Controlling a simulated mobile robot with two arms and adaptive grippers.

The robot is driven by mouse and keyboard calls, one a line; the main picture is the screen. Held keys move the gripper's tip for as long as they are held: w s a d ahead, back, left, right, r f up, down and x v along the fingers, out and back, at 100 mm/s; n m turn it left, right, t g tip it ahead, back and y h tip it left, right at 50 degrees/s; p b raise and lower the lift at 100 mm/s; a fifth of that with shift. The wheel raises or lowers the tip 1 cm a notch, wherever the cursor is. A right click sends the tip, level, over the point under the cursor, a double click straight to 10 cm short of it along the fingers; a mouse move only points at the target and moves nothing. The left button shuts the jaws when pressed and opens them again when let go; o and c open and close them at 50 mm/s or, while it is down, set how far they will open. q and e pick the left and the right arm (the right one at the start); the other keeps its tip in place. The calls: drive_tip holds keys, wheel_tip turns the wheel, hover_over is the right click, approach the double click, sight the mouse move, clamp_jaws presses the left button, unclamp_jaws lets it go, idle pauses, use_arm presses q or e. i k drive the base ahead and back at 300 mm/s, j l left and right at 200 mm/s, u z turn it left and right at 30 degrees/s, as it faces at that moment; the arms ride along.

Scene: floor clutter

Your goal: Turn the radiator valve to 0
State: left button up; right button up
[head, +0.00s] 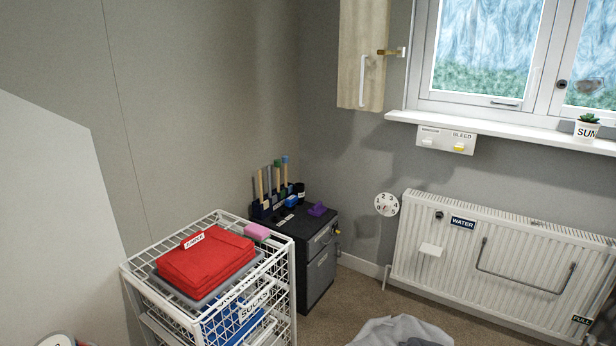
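The radiator valve (386,204) is a round white dial with dark numerals, at the left end of the white radiator (482,262). Numerals such as 2, 3, 4 and 0 show on its face, and a small reddish mark sits near the dial's middle. The setting is too small to read surely. Neither of my grippers can be made out in the head view, and nothing touches the dial.
A dark cabinet (318,268) and a white wire basket rack (283,300) with a red folded jumper (205,258) stand left of the radiator. Grey cloth (385,331) lies on the brown carpet in front. The windowsill (500,130) juts out above.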

sight(385, 206)
drive_tip(key=i+l, duration=0.2)
drive_tip(key=l, duration=0.25)
drive_tip(key=i+l+z, duration=0.15)
drive_tip(key=l, duration=0.3)
drive_tip(key=i+l, duration=0.25)
drive_tip(key=l, duration=0.15)
drive_tip(key=i+l+z, duration=0.1)
drive_tip(key=l, duration=0.3)
drive_tip(key=i, duration=0.1)
